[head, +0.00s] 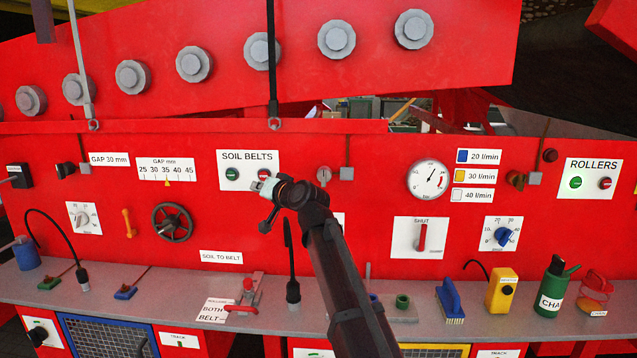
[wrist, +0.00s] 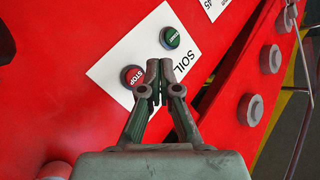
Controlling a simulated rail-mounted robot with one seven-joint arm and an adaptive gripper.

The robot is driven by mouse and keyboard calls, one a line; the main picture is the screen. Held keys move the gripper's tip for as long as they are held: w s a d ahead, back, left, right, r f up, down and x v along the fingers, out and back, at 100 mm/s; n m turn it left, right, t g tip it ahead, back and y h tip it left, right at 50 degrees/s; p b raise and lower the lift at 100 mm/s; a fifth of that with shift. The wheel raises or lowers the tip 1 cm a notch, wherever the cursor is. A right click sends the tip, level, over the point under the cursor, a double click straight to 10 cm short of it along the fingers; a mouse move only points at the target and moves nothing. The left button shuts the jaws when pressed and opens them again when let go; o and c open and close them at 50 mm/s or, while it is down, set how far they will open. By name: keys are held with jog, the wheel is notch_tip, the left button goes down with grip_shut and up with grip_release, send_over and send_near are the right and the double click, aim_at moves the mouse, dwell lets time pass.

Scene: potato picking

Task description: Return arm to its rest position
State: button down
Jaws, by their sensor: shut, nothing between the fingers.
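I cannot tell whether the fingertips touch the panel. My arm reaches up from the bottom of the head view and hides part of the panel and shelf behind it.
A handwheel (head: 172,222) and dark hanging cable (head: 291,262) are left of my arm. A SHUT lever (head: 422,237) and dial gauge (head: 429,180) are right. The grey shelf (head: 130,299) below holds a brush (head: 451,300), yellow box (head: 502,290) and green bottle (head: 553,287).

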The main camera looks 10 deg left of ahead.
jog(key=s+d+f+m+g+h+p, duration=0.1)
jog(key=s+d+f+g+h+p, duration=0.15)
jog(key=s+d+f, duration=0.6)
jog(key=s+d+f+m+g+h+p, duration=0.1)
jog(key=s+d+f+m+h+p, duration=0.2)
jog(key=d+f, duration=1)
jog(key=s+d+f+g+h+p, duration=0.15)
jog(key=s+d+f+p, duration=0.3)
jog(key=d+f, duration=0.65)
jog(key=s+d+f+g+h+b, duration=0.1)
jog(key=s+d+f+g+b, duration=0.15)
jog(key=s+f, duration=0.55)
jog(key=s+d+f+g+h+b, duration=0.15)
jog(key=s+d+f, duration=0.3)
jog(key=f, duration=0.85)
jog(key=s+d+f+g+b, duration=0.2)
jog(key=s+d+f, duration=0.1)
jog(key=s+f, duration=0.55)
jog(key=s+d+f+g+h+b, duration=0.1)
jog(key=s+d+f+g+b, duration=0.1)
jog(key=s+f, duration=0.7)
jog(key=s+d+f+n+g+h+b, duration=0.1)
jog(key=s+d+f+g+h+b, duration=0.1)
jog(key=s+f, duration=0.7)
jog(key=s+d+g, duration=0.1)
jog(key=s+d, duration=0.1)
jog(key=shift+s+d+g, duration=0.2)
jog(key=shift+s+g, duration=0.2)
